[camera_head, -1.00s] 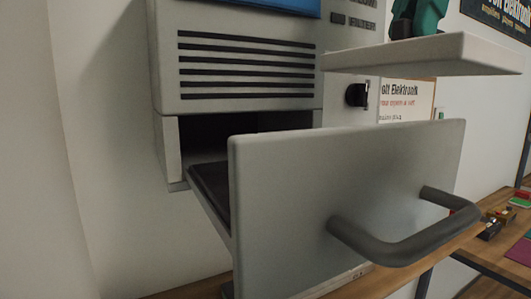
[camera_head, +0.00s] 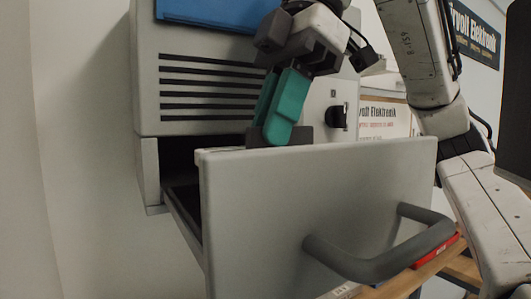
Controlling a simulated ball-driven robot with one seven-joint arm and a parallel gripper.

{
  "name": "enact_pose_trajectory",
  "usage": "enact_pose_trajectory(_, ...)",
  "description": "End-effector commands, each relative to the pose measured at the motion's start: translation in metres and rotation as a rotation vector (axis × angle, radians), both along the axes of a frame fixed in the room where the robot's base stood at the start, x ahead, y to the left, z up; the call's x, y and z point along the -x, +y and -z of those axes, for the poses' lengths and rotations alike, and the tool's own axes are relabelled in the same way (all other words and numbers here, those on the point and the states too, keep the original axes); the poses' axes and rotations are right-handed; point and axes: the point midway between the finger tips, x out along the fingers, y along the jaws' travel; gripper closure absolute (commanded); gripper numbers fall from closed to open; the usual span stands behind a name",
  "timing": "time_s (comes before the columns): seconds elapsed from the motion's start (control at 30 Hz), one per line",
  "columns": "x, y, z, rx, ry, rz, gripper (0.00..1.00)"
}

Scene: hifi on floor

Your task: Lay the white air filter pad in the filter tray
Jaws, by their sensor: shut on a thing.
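The filter tray is a pulled-out drawer with a plain grey front panel (camera_head: 310,205) and a dark bar handle (camera_head: 375,260). It stands open under a grey cabinet (camera_head: 225,75), and a strip of its dark inside shows at the left. My gripper (camera_head: 278,135), with teal fingers, reaches down over the drawer just behind the top edge of the front panel. Its jaws are shut. The white air filter pad is hidden behind the front panel, so I cannot see how it lies or whether it touches the tray.
The cabinet face with its dark vent slots rises close behind my gripper. A dark knob (camera_head: 337,117) sticks out to its right. A wooden bench (camera_head: 405,283) with a red object (camera_head: 436,250) runs behind the handle. A white wall (camera_head: 85,170) is at the left.

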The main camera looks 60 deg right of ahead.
Motion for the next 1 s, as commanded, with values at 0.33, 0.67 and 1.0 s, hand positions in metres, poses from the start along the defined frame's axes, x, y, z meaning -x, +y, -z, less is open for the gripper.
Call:
enact_pose_trajectory(0.33,-0.008,0.004,0.034,0.000,0.000,0.002,1.00)
enact_pose_trajectory(0.67,-0.009,0.005,0.043,-0.001,-0.001,-0.001,1.00)
enact_pose_trajectory(1.0,-0.008,0.005,0.045,0.000,0.000,-0.001,0.64)
